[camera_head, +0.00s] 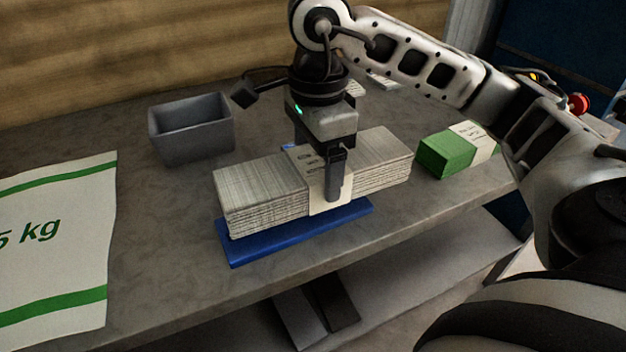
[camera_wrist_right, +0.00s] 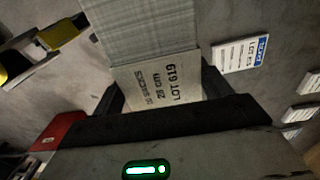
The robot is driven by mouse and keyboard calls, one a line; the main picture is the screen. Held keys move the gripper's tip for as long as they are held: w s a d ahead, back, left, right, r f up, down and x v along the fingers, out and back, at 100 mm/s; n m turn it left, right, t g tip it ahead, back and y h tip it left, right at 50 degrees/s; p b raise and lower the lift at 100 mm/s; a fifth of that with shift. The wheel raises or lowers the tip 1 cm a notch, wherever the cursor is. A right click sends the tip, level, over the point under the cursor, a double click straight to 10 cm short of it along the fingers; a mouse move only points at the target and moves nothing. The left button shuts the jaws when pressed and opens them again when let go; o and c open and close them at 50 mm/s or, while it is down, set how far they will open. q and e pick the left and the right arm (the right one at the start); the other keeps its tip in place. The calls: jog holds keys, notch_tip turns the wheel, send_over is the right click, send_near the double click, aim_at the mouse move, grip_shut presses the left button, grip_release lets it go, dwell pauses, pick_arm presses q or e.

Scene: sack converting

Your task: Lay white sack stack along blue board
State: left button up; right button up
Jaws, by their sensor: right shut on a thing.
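A white sack stack (camera_head: 262,196) with a paper band around its middle lies lengthwise over the blue board (camera_head: 290,237) in the head view. The board's near edge shows below it, and the stack's right end reaches past the board. I cannot tell whether the stack touches the board. My right gripper (camera_head: 334,190) is shut on the stack at the band, with one finger on the near side. In the right wrist view the stack (camera_wrist_right: 143,35) and its printed band run between the fingers. My left gripper is not in view.
A grey bin (camera_head: 192,138) stands behind the stack to the left. A green banded stack (camera_head: 445,154) lies to the right. A large white sack with green stripes (camera_head: 55,245) covers the left of the table. A printed card (camera_wrist_right: 240,54) lies beside the stack.

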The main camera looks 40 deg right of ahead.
jog(key=shift+w+a+f, duration=0.1)
jog(key=shift+w+f, duration=0.2)
jog(key=shift+f, duration=0.05)
notch_tip(320, 180, down, 3)
jog(key=shift+f, duration=0.1)
jog(key=shift+f+b, duration=0.1)
jog(key=shift+b, duration=0.25)
jog(key=o, duration=1.4)
